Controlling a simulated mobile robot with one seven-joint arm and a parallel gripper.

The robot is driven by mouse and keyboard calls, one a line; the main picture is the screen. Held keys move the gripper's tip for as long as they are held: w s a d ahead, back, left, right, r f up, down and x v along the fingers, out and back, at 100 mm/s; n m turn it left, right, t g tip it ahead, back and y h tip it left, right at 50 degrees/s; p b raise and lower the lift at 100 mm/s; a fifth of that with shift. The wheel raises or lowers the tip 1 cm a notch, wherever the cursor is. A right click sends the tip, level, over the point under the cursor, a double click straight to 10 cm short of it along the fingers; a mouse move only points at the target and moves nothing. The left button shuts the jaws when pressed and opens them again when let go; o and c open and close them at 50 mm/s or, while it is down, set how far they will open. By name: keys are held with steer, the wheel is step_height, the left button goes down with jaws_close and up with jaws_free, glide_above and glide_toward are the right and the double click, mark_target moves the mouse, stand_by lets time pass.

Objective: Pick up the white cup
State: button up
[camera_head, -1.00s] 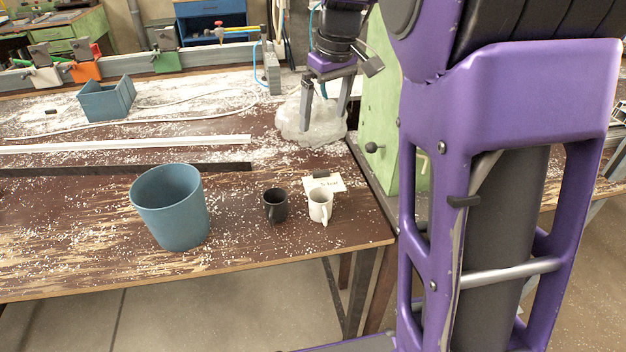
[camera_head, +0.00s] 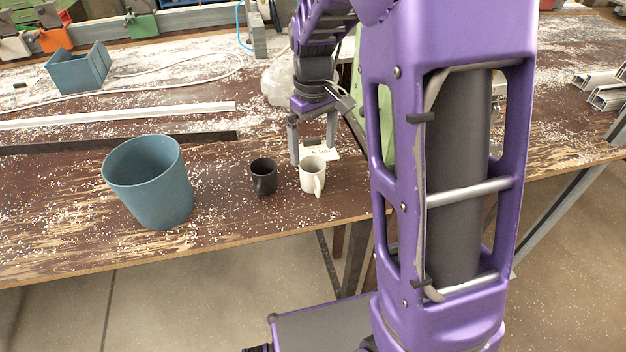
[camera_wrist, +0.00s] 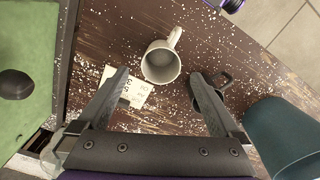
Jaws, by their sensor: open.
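The white cup (camera_head: 311,174) stands upright near the front edge of the table in the head view, its handle towards the front. My gripper (camera_head: 313,152) is open and empty, pointing down above and just behind the cup. In the wrist view the white cup (camera_wrist: 160,62) shows from above, ahead of and between the two spread fingers of my gripper (camera_wrist: 160,80), with its handle at upper right. No contact with the cup is visible.
A black cup (camera_head: 263,177) stands close left of the white one; in the wrist view it (camera_wrist: 212,90) lies partly behind a finger. A blue bin (camera_head: 150,185) is further left. A paper note (camera_head: 322,151) lies behind the white cup. A green machine panel (camera_wrist: 25,60) is close by.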

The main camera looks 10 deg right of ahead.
mark_target(314, 166)
steer(key=f, duration=0.3)
steer(key=f+b, duration=0.1)
steer(key=f, duration=0.1)
steer(key=shift+s+f, duration=0.25)
steer(key=shift+f, duration=0.1)
